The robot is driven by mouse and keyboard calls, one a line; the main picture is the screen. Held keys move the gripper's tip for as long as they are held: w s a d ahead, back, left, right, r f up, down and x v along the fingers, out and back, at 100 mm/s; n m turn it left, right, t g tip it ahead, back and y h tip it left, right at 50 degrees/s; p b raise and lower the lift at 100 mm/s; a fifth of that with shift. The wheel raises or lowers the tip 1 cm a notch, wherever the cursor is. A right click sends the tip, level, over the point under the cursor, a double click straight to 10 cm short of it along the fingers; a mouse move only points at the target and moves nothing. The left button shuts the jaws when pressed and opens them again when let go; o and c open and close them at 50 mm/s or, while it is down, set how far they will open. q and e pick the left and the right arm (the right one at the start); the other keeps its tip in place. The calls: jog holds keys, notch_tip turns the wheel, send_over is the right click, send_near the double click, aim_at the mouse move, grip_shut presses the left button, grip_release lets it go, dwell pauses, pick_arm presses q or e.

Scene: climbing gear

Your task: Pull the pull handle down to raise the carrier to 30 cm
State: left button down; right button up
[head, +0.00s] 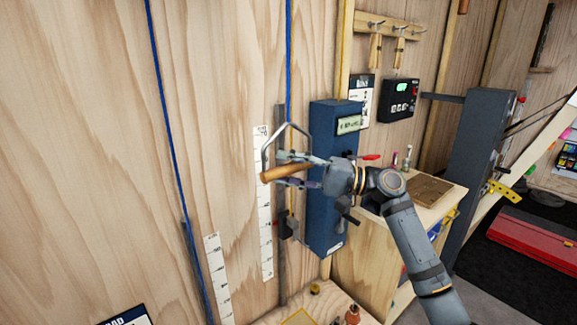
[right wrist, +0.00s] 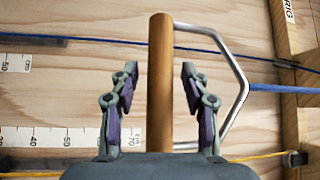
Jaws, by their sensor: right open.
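The pull handle is a wooden bar (head: 287,171) in a bent metal frame, hung on a blue rope in front of the plywood wall. In the right wrist view the bar (right wrist: 160,80) stands between the two fingers, with a gap on each side. My right gripper (head: 278,169) is open around the bar, coming from the right. The blue rope (head: 289,60) runs straight up from the frame. I cannot make out the carrier in these views. My left gripper is not in view.
A white scale (head: 263,210) and a grey rail (head: 281,250) are behind the handle. A second scale (head: 218,280) is at lower left, beside another blue rope (head: 168,110). A blue box (head: 325,190) with a display is close to my right gripper. A wooden cabinet (head: 365,250) stands below right.

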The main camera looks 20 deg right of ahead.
jog(key=shift+c, duration=0.4)
grip_shut()
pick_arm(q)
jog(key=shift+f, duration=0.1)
pick_arm(e)
jog(key=shift+f, duration=0.1)
